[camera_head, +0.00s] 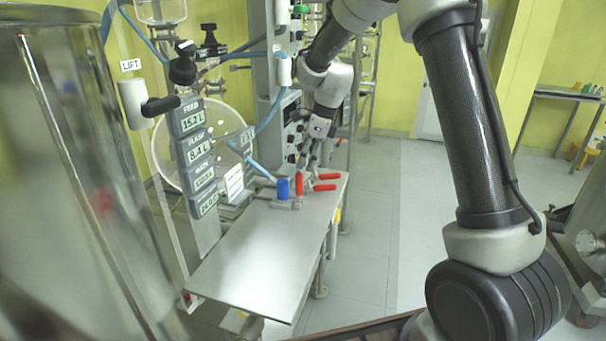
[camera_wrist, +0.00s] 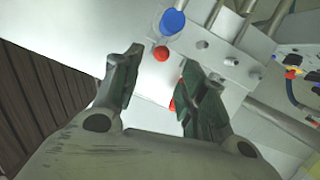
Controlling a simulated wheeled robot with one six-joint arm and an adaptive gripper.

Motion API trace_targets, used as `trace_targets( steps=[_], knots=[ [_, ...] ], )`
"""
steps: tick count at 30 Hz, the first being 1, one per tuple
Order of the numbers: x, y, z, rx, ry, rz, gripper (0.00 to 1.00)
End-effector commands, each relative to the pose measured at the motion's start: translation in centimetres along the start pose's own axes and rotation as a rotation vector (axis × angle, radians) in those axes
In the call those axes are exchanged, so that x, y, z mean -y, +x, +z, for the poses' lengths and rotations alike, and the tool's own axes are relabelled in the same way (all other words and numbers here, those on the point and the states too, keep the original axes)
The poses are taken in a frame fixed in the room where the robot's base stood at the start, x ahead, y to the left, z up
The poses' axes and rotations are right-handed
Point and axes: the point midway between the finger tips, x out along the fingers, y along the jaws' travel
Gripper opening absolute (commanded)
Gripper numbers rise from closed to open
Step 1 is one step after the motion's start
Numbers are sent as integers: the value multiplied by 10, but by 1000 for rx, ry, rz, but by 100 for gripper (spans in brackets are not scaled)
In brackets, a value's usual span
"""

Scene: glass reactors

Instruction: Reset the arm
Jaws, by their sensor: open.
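My gripper (camera_head: 312,150) is at the far end of the metal table, just above a red upright handle (camera_head: 299,185). In the wrist view my gripper (camera_wrist: 160,75) has its two dark fingers spread apart with nothing held between them. A red round top (camera_wrist: 161,53) and a blue knob (camera_wrist: 172,21) show beyond the fingertips. The red parts lower down are partly hidden behind the right finger. My arm reaches from the upper right of the head view down to the table's far end.
The metal table (camera_head: 255,250) is bare along its near part. A blue valve knob (camera_head: 283,188) and red lever handles (camera_head: 326,177) sit at its far end. A glass vessel (camera_head: 60,170) fills the left. A column of labelled displays (camera_head: 195,150) stands behind. Open floor (camera_head: 375,230) lies to the right.

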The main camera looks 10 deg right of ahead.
Motion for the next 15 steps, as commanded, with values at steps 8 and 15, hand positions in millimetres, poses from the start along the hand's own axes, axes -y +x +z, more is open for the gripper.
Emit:
trace_targets(
  steps=[8, 15],
  knots=[
    [0, -25, 0, -1, 0, 1, 42],
    [0, -25, 0, -1, 0, 1, 42]
  ],
)
